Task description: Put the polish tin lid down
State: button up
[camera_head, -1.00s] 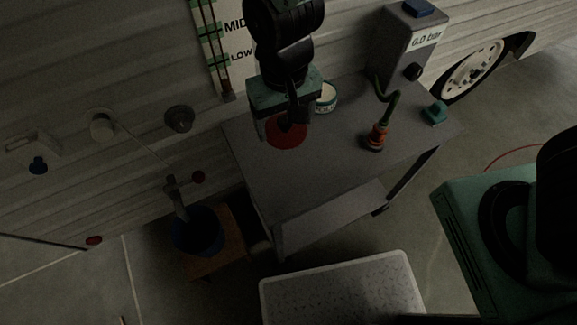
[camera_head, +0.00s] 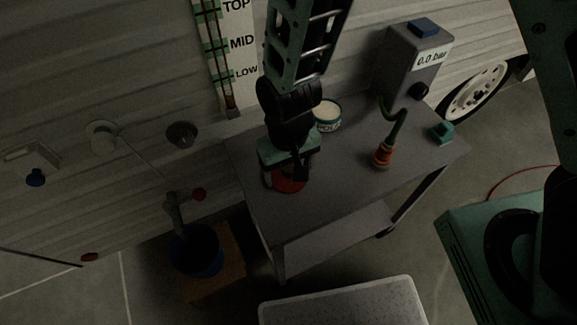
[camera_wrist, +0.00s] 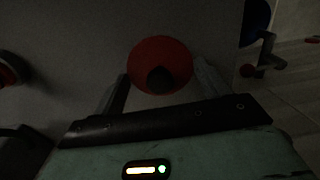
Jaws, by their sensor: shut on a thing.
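The polish tin lid is a red disc (camera_head: 290,182) under my gripper (camera_head: 287,177), low over the left part of the grey table. In the wrist view the lid (camera_wrist: 150,55) shows with a dark knob at its middle, between the two fingers of my gripper (camera_wrist: 160,84). My gripper is shut on the lid. I cannot tell whether the lid touches the table top. The open polish tin (camera_head: 327,116), with a pale top and a teal and white label, stands on the table behind and to the right of my gripper.
The grey table (camera_head: 340,188) has bare room in front and in the middle. An orange fitting on a green hose (camera_head: 383,155), a teal block (camera_head: 441,133) and a grey gauge box (camera_head: 412,62) stand to the right. A blue bucket (camera_head: 196,252) is below left.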

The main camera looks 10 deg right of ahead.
aim_at(289, 168)
jog(key=shift+f, duration=0.1)
jog(key=o, duration=1)
notch_tip(289, 168, up, 12)
jog(key=p, duration=0.2)
jog(key=s+d+r+n, duration=0.1)
jog(key=s+d+r, duration=0.1)
jog(key=s+r, duration=0.1)
jog(key=s+d+r+n, duration=0.2)
jog(key=s+d+r, duration=0.1)
jog(key=s, duration=0.1)
jog(key=s+d+r+n, duration=0.1)
jog(key=s+d+r, duration=0.2)
jog(key=s+r, duration=0.1)
jog(key=shift+s+d+n+y, duration=0.1)
jog(key=shift+n+y, duration=0.2)
jog(key=shift+r, duration=0.15)
